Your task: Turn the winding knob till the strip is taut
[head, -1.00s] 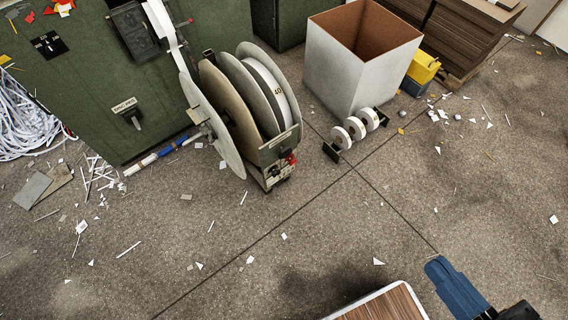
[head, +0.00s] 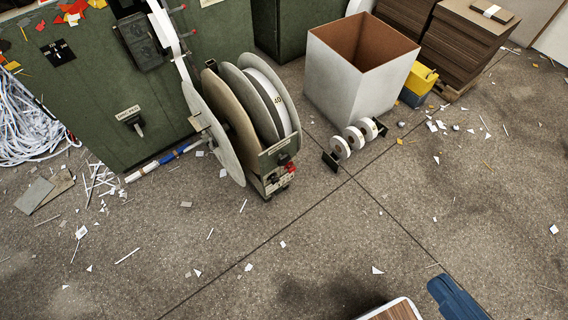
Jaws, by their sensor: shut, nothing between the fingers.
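The green feeder cabinet (head: 90,95) stands at upper left in the head view. A black knob (head: 134,121) sits on its front below a white label too small to read. Large reels (head: 240,110) stand upright beside the cabinet. A white strip (head: 164,28) runs from the top edge down toward the reels; I cannot tell whether it is slack or taut. A small control block (head: 278,168) with a red part is at the reels' front. Which of these is the winding knob is not certain. My gripper is not in view.
A white open box (head: 345,85) stands right of the reels, with small white rolls (head: 355,138) on the floor before it. A yellow case (head: 420,80) and brown board stacks (head: 450,45) are behind. Paper scraps litter the floor; the middle front is largely clear.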

